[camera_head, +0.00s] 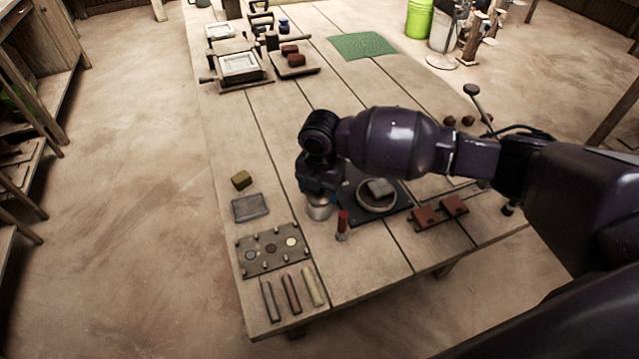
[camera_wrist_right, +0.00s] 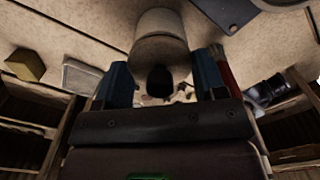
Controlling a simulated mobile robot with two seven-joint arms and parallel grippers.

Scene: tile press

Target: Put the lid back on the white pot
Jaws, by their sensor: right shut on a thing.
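The white pot (camera_head: 319,212) stands on the table directly below my right gripper (camera_head: 318,188), left of a dark mat. In the right wrist view the pot (camera_wrist_right: 160,20) shows as a pale cylinder beyond the fingers. The lid (camera_wrist_right: 160,50) shows as a round face at the pot's near end, with a dark knob (camera_wrist_right: 160,82) between the two blue fingers of my right gripper (camera_wrist_right: 163,80). The gripper is shut on the lid by its knob. I cannot tell whether the lid touches the rim. My left gripper is not in view.
The dark mat (camera_head: 402,206) bears a round dish (camera_head: 361,201) with a grey block. A grey tray (camera_head: 250,208), a yellowish block (camera_head: 241,179) and a pegged board (camera_head: 262,262) lie left.

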